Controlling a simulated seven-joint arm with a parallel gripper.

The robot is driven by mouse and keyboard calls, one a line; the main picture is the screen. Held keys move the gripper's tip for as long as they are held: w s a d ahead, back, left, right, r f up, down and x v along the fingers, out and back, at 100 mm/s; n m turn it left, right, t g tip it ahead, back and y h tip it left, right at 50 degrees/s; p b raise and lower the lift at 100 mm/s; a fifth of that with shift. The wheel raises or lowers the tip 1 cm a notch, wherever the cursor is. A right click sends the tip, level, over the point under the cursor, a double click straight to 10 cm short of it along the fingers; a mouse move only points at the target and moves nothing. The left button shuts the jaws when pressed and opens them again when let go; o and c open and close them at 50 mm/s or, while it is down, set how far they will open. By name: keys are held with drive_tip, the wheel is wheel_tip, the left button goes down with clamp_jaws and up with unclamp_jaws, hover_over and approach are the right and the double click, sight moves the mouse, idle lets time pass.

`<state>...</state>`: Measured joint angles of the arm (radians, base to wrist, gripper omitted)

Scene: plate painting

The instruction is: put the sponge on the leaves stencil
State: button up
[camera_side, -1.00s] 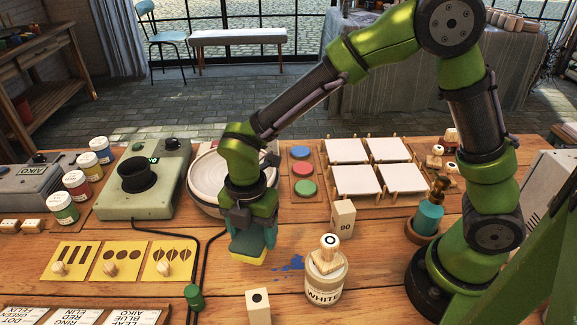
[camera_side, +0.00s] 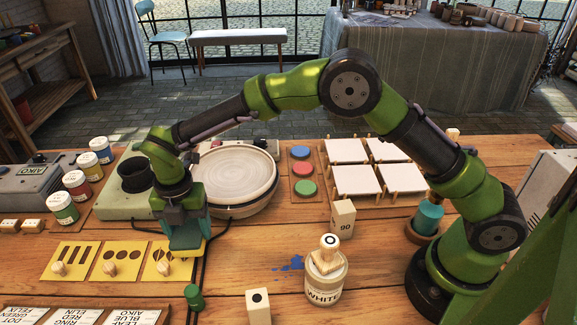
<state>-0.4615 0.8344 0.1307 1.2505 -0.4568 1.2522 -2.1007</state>
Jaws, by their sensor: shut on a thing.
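The sponge is over or just above the right part of the leaves stencil (camera_side: 158,276), a yellow card with dark leaf shapes and a round wooden knob. I cannot tell whether the sponge touches the stencil. My gripper and the sponge hide the stencil's upper right part.
The circles stencil (camera_side: 117,256) and the stripes stencil (camera_side: 70,256) lie to the left. A turntable (camera_side: 236,178) stands behind. A green cylinder (camera_side: 194,297) stands in front, beside a black cable.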

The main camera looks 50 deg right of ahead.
sight(180, 228)
drive_tip(key=shift+w+a+f, duration=0.1)
drive_tip(key=shift+w+a, duration=0.4)
drive_tip(key=shift+w, duration=0.4)
drive_tip(key=shift+f, duration=1.75)
drive_tip(key=o, duration=1.1)
drive_tip(key=shift+r, duration=0.1)
